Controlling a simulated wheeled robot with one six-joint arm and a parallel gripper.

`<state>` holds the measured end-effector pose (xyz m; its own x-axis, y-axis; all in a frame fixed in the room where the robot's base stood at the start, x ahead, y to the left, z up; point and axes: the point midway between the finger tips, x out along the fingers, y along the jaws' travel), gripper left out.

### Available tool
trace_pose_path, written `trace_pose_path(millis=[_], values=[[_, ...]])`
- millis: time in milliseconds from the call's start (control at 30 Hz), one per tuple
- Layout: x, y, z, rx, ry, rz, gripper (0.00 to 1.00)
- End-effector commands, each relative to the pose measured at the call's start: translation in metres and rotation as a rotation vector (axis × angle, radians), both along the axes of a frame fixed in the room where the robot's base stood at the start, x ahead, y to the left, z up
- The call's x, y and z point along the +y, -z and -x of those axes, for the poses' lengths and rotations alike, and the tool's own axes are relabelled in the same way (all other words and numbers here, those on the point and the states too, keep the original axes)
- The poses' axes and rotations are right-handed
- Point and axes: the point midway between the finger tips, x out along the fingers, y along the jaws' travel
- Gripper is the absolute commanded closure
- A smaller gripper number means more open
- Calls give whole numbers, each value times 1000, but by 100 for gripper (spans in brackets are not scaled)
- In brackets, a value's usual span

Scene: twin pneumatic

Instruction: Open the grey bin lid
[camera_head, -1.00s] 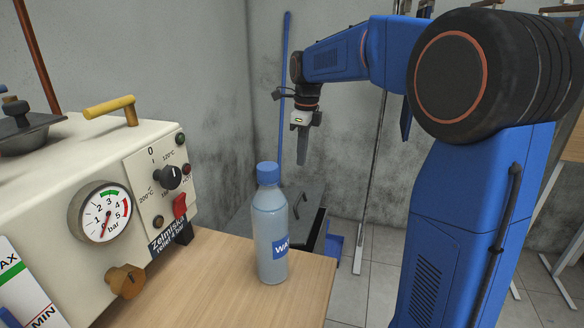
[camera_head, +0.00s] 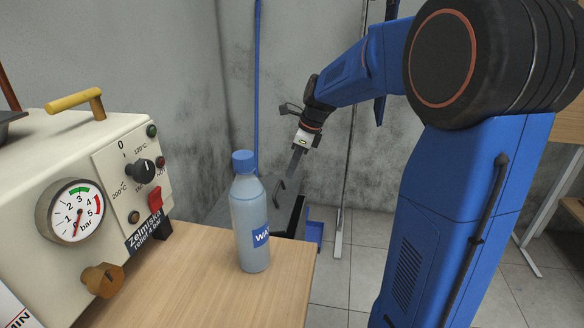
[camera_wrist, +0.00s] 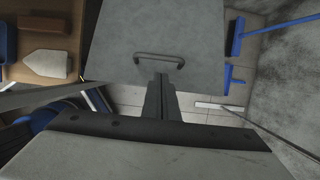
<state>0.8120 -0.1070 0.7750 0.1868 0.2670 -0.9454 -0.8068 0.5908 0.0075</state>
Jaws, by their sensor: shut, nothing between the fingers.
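The grey bin lid (camera_wrist: 195,35) lies below my gripper in the wrist view, a flat scuffed grey panel with a dark bar handle (camera_wrist: 150,57) near its edge. In the head view the lid (camera_head: 222,212) shows partly behind the bottle, with the handle (camera_head: 279,188) at its right end. My gripper (camera_head: 294,173) is shut and empty, pointing down just above and beside the handle. The lid appears closed.
A water bottle (camera_head: 250,222) stands on the wooden table (camera_head: 200,285) in front of the bin, beside a cream machine (camera_head: 60,150). A blue dustpan (camera_wrist: 232,77) and broom (camera_wrist: 238,36) are right of the bin in the wrist view. A pole (camera_head: 340,215) stands behind.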

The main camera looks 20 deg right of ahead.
Motion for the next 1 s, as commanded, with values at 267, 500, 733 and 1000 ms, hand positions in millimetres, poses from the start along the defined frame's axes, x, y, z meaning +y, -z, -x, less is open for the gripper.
trace_pose_path(millis=[267,500,733,1000], values=[[13,44,-8,3,-1,0,100],[18,64,-13,0,-1,1,100],[19,68,-14,1,0,1,100],[19,67,-15,2,-1,3,100]])
